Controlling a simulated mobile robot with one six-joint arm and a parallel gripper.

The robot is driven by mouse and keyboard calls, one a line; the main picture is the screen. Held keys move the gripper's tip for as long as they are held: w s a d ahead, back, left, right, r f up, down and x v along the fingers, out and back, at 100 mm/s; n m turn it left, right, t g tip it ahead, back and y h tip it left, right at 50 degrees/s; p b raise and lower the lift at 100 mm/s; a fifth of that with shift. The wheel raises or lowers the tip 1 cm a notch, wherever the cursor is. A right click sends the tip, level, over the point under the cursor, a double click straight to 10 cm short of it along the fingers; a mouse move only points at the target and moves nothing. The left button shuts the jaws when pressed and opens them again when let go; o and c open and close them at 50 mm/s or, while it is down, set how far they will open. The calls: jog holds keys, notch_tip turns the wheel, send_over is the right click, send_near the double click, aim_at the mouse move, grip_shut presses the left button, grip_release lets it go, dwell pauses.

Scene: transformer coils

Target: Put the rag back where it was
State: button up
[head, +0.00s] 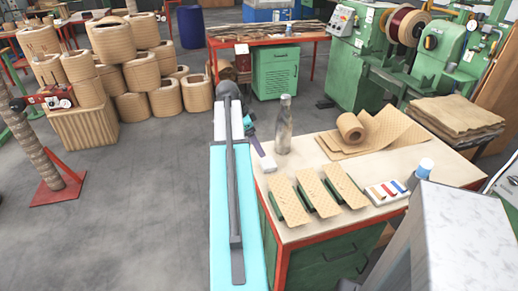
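No rag can be made out for certain in the head view. My arm extends forward from the bottom middle, along the left side of the workbench (300,165).
Tan coils (113,43) stand at back left. Floor between is clear.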

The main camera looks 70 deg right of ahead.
jog(key=shift+w+a+r, duration=0.15)
jog(key=shift+r, duration=0.3)
dwell(0.6)
jog(key=w+a+f+n, duration=0.7)
jog(key=w+a+f, duration=0.5)
jog(key=a+f, duration=0.3)
jog(key=w+a+f+n+y, duration=0.15)
jog(key=a+f+n, duration=0.25)
jog(key=a+f, duration=0.4)
jog(key=w+a+f+n+y, duration=0.1)
jog(key=w+a+f+n, duration=0.2)
jog(key=a+f, duration=0.5)
jog(key=s+a+f+n, duration=0.2)
jog(key=a+f+n, duration=0.25)
jog(key=a, duration=0.45)
jog(key=s+a+f+n, duration=0.25)
jog(key=a+f, duration=0.25)
jog(key=a, duration=0.5)
jog(key=s+a+f+n+g, duration=0.1)
jog(key=s+a+f+n, duration=0.2)
jog(key=s+a, duration=0.3)
jog(key=s+a+f+n+g, duration=0.1)
jog(key=s+a+f+n, duration=0.3)
jog(key=s+a, duration=0.2)
jog(key=shift+s+a+f, duration=0.25)
jog(key=shift+s+a, duration=0.05)
jog(key=shift+a, duration=0.5)
